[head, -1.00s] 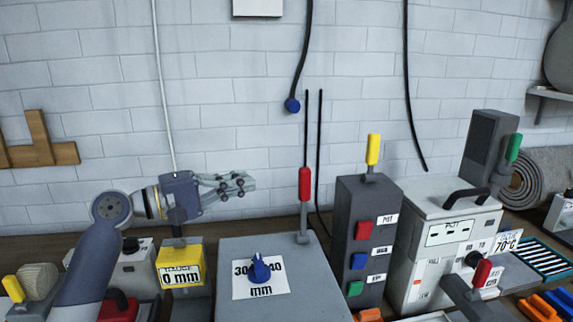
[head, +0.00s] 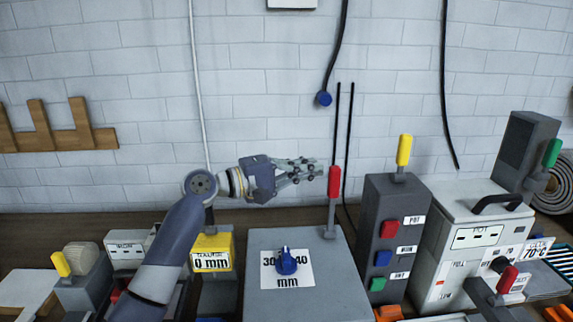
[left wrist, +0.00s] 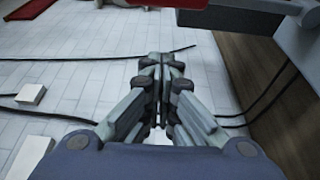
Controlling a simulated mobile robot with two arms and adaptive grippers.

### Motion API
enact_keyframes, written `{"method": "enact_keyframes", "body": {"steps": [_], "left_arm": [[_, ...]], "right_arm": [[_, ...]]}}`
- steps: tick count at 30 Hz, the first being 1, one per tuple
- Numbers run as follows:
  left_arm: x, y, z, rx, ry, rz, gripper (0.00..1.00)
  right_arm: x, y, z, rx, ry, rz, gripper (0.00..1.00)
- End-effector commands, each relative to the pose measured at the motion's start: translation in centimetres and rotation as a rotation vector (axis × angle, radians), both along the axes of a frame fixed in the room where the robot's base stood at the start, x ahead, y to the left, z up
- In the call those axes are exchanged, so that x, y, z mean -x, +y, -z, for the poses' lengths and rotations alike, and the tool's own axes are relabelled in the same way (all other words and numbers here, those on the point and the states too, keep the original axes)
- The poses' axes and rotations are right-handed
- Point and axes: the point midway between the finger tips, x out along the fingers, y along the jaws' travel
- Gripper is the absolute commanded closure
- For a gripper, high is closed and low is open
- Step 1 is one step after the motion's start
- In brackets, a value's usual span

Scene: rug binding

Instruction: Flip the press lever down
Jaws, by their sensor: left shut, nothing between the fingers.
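A lever with a red grip (head: 334,183) stands upright at the back right of a grey box (head: 310,295). The box has a blue knob (head: 286,262) on a "30", "40", "mm" plate. No label here marks which lever is the press lever. My left gripper (head: 318,170) is shut and empty, its fingertips just left of the red grip at about its height. I cannot tell whether they touch. In the left wrist view my closed fingers (left wrist: 163,65) point up the picture. My right gripper is not in view.
A dark column (head: 385,220) with red, blue and green buttons and a yellow lever (head: 404,150) stands right of the box. A white pot unit (head: 463,240) is beyond it. Black cables hang on the wall behind.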

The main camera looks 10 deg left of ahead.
Motion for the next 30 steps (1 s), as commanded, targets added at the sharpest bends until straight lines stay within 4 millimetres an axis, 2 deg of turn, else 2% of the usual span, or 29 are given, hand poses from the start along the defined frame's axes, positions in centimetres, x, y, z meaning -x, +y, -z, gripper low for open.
{"method": "enact_keyframes", "body": {"steps": [1, 2, 10, 16, 30], "left_arm": [[-0.6, -1.1, -0.5, 0.001, 0.002, 0.002, 1.0], [-0.6, -1.4, -0.3, -0.001, 0.002, 0.001, 1.0], [2.5, -1.6, -0.1, -0.002, 0.001, -0.001, 1.0], [3.3, -1.7, 0.0, -0.001, 0.001, -0.001, 1.0], [3.5, -2.2, 0.1, -0.002, -0.012, 0.0, 1.0]], "right_arm": [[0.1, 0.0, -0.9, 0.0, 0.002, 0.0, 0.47], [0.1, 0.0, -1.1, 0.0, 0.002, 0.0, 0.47], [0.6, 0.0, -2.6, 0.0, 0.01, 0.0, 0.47], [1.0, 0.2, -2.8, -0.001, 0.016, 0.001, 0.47], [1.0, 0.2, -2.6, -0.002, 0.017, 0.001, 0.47]]}}
